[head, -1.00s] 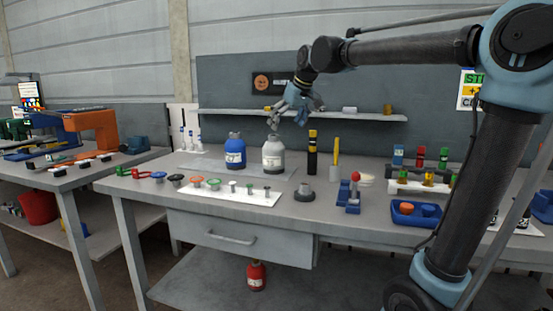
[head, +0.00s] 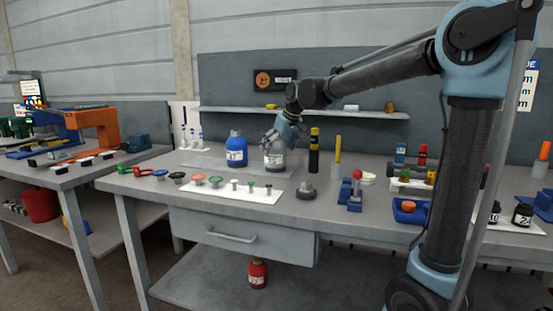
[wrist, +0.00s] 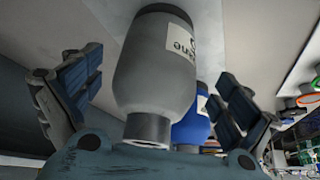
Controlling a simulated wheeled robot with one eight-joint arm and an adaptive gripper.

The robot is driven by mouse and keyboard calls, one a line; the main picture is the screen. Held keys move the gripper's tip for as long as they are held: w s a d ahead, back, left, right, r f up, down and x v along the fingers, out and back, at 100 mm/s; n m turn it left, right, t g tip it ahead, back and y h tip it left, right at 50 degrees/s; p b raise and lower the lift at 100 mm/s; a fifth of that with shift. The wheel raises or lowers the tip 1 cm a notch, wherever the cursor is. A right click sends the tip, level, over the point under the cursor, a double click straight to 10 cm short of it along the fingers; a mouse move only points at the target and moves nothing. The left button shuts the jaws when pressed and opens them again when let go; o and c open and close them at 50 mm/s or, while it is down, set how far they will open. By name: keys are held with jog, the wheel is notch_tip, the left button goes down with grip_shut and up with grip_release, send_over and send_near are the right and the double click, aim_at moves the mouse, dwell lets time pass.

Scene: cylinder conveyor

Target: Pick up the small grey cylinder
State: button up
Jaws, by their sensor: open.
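A grey bottle-shaped cylinder (head: 275,158) with a white label stands upright on the bench beside a blue bottle (head: 236,149). My gripper (head: 283,140) is over its top, tilted down, with a finger on either side of the neck. In the wrist view the grey cylinder (wrist: 158,65) fills the middle, its neck toward my palm. The open finger pads (wrist: 152,100) stand apart from it left and right. The blue bottle (wrist: 190,128) shows partly behind it. A smaller, dark grey round piece (head: 306,191) with a knob stands on the bench farther right.
A black cylinder with a yellow top (head: 314,150) and a yellow-handled tool (head: 337,155) stand right of the grey cylinder. A white strip (head: 225,190) with several small round pieces lies in front. A shelf (head: 230,110) runs along the wall behind.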

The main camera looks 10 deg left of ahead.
jog(key=shift+x, duration=2.15)
jog(key=shift+w+d, duration=0.15)
jog(key=c, duration=1.7)
jog(key=shift+d, duration=0.1)
jog(key=shift+c, duration=1.2)
jog(key=shift+r, duration=0.1)
